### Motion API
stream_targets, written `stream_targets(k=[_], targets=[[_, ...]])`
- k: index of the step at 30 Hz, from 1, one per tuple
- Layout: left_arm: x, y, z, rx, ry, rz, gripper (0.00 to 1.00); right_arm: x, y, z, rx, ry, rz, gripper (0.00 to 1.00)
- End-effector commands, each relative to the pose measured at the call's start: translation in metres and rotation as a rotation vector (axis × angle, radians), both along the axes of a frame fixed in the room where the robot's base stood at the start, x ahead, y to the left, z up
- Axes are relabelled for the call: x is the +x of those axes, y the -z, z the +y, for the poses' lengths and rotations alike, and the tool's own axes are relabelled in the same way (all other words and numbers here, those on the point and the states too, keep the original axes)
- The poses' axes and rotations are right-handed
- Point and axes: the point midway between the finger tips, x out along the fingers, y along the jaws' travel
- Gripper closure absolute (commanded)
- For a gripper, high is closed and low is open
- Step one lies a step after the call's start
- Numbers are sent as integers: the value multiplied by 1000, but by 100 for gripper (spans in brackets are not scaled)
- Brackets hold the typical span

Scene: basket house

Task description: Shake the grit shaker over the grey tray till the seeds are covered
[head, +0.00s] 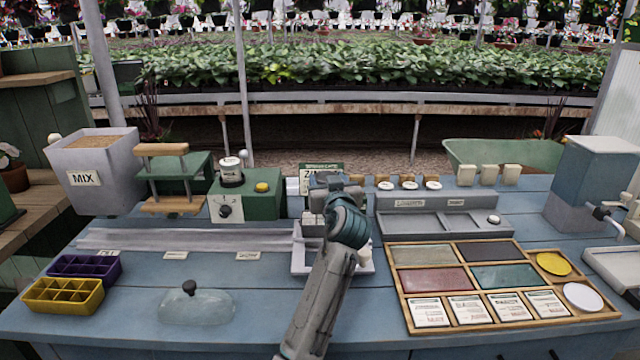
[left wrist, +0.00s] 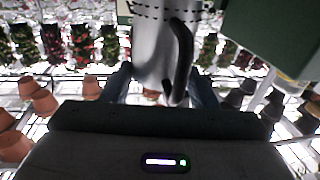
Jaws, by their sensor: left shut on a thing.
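My left gripper (head: 335,192) reaches in over the middle of the bench, and my own arm hides much of what lies below it. In the left wrist view its fingers (left wrist: 162,90) are shut on the grit shaker (left wrist: 155,45), a silvery can with a dark curved handle and a row of small holes. In the head view the shaker is mostly hidden behind the gripper. A pale grey tray (head: 304,264) sits on the bench below the gripper. Its inside is largely covered by my arm, so I cannot tell seeds or grit. My right gripper is not in view.
A green box with a dial (head: 245,207) stands left of the gripper, and a grey stepped stand (head: 440,222) stands right. A wooden divided tray (head: 440,328) lies front right. A clear dome (head: 197,307) and yellow cell tray (head: 63,308) are front left.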

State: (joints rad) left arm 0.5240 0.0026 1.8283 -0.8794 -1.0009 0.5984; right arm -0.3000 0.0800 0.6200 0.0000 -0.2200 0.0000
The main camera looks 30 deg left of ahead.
Motion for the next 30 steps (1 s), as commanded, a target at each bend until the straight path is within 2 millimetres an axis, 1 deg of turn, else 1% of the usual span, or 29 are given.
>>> stream_targets(k=[1,3,12,17,20,27,30], targets=[[2,0,-3,0,1,-1,75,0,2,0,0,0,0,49],[1,-1,-2,2,0,-1,75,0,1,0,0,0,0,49],[-19,-3,31,6,-1,-2,75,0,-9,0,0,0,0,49],[-24,-1,39,3,0,0,75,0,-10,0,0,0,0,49],[-23,0,37,0,0,-1,75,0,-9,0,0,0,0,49],[-10,1,16,-3,2,-3,75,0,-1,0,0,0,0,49],[-9,-1,14,1,0,-2,75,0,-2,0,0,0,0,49]])
